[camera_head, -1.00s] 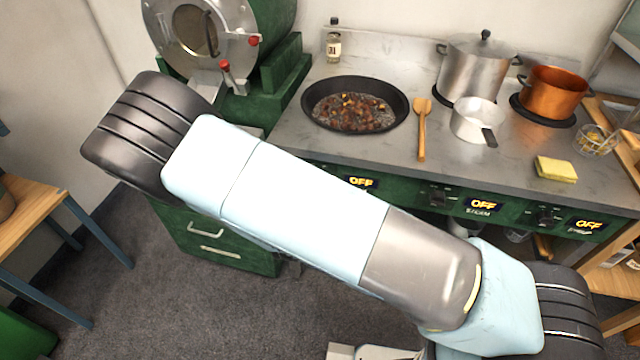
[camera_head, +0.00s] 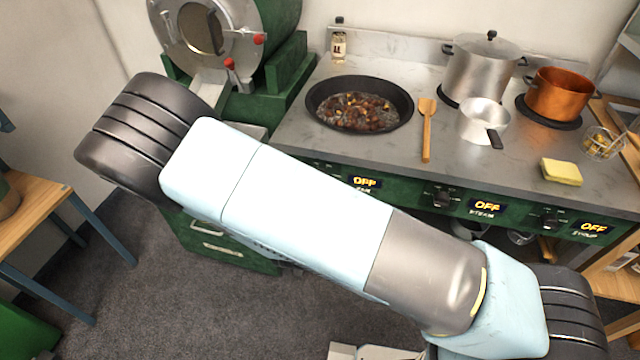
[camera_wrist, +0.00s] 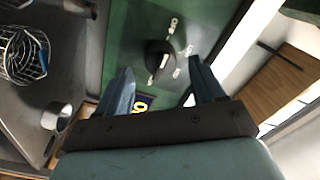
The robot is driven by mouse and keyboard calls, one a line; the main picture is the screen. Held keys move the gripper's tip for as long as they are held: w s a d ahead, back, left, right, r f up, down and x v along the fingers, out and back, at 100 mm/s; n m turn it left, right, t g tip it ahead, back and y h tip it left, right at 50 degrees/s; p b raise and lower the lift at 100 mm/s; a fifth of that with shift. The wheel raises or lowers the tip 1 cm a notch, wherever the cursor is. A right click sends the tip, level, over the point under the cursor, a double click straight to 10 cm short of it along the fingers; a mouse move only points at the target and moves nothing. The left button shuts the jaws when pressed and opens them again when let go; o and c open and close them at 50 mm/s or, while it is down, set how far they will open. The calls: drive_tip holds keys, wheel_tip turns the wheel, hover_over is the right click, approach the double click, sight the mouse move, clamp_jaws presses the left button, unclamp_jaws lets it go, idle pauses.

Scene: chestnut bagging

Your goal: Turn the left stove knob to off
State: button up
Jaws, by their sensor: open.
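The stove (camera_head: 430,175) has a green front panel with several knobs, each beside a dark display. The leftmost display (camera_head: 365,182) reads OFF. The left knob is hidden behind my arm in the head view. In the wrist view a black knob (camera_wrist: 160,60) with a pale pointer sits on the green panel, with small white marks around it. A display with yellow lettering (camera_wrist: 141,103) is partly visible between my fingers. My gripper (camera_wrist: 157,82) is open and empty, its two fingers pointing toward the panel around the knob's line. I see no clear contact. The head view does not show my gripper.
A black pan of chestnuts (camera_head: 358,104), wooden spatula (camera_head: 427,130), steel pot (camera_head: 482,70), small saucepan (camera_head: 478,122), copper pot (camera_head: 556,93) and sponge (camera_head: 561,171) stand on the stove. A wire basket (camera_wrist: 24,55) and metal cup (camera_wrist: 56,116) lie to the left in the wrist view.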

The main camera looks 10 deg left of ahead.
drive_tip(key=s+a, duration=0.1)
drive_tip(key=s, duration=1)
drive_tip(key=shift+s, duration=0.35)
drive_tip(key=w+d+r+m+g+h, duration=0.4)
drive_tip(key=d+r+m+g, duration=0.3)
drive_tip(key=d+r+m, duration=0.7)
drive_tip(key=w+d+r+m+g+h, duration=0.45)
drive_tip(key=d+r+m+g, duration=0.45)
drive_tip(key=m, duration=0.9)
drive_tip(key=s+d+r+m+t+y, duration=0.1)
drive_tip(key=s+d+r+m+y, duration=0.4)
drive_tip(key=r+m, duration=0.4)
drive_tip(key=s+d+r+m+t+y, duration=0.2)
drive_tip(key=s+d+r+m+y, duration=0.2)
drive_tip(key=m, duration=1.4)
drive_tip(key=shift+s+d+r+t+y, duration=0.35)
drive_tip(key=shift+s+d+r, duration=1.55)
drive_tip(key=shift+d+r, duration=0.7)
drive_tip(key=shift+d+f, duration=0.1)
